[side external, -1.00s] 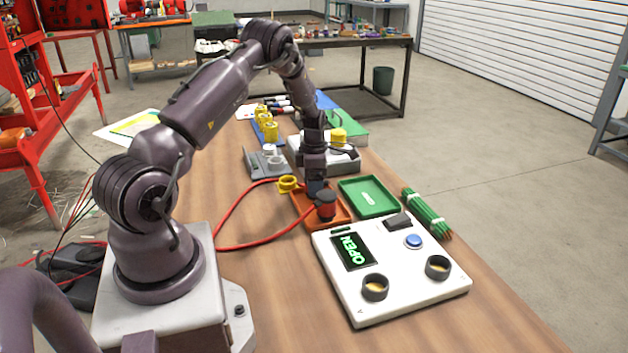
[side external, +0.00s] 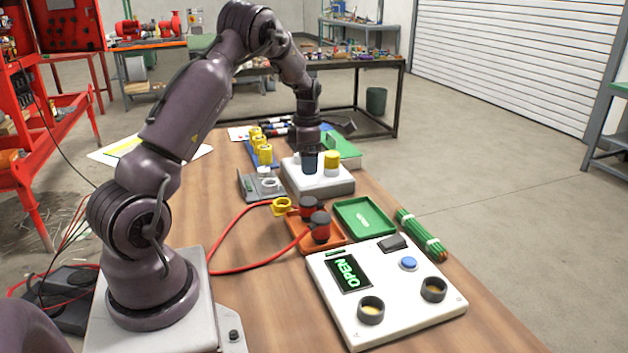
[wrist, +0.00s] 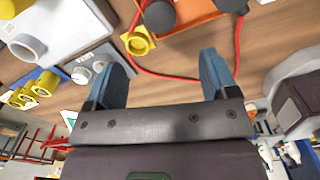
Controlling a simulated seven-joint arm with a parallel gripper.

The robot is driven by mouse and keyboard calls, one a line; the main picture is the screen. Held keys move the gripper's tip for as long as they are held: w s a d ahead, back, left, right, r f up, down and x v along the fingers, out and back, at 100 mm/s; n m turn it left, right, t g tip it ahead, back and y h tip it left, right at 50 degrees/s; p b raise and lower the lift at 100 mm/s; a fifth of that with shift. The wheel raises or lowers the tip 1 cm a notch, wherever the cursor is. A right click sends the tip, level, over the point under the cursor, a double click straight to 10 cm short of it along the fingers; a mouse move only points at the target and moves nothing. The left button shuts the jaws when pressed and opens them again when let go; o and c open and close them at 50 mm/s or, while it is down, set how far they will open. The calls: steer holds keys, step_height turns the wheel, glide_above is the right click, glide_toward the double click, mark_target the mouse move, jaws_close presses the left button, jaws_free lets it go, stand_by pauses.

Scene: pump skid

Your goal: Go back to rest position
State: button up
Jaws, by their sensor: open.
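My gripper (side external: 310,163) is raised above the table, in front of the white box with a yellow knob (side external: 318,176) in the side external view. In the wrist view, its two blue fingers (wrist: 165,78) stand apart with nothing between them. An orange tray (side external: 318,238) on the table holds two dark-capped red plugs (side external: 319,229). A red cable runs from it across the table. The tray also shows at the top of the wrist view (wrist: 204,9). My gripper is apart from the tray and the plugs.
A white panel (side external: 390,295) with a display reading OPEN lies at the front. A green tray (side external: 364,218) and a bundle of green sticks (side external: 422,234) lie behind it. A yellow ring (side external: 282,206), a grey fixture (side external: 262,187) and yellow pieces (side external: 264,154) stand farther left.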

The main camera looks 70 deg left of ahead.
steer(key=s+d+r+m+t, duration=0.2)
steer(key=s+d+r+m, duration=0.3)
steer(key=d+m, duration=0.6)
steer(key=s+d+r+m+t, duration=0.1)
steer(key=s+d+r+m, duration=0.4)
steer(key=d+m, duration=0.6)
steer(key=s+d+r+m+t, duration=0.2)
steer(key=s+d+r+m, duration=0.3)
steer(key=d+r+m, duration=0.3)
steer(key=d+m, duration=0.3)
steer(key=shift+d+r+t, duration=0.2)
steer(key=shift+r+t, duration=0.1)
steer(key=shift+r, duration=0.05)
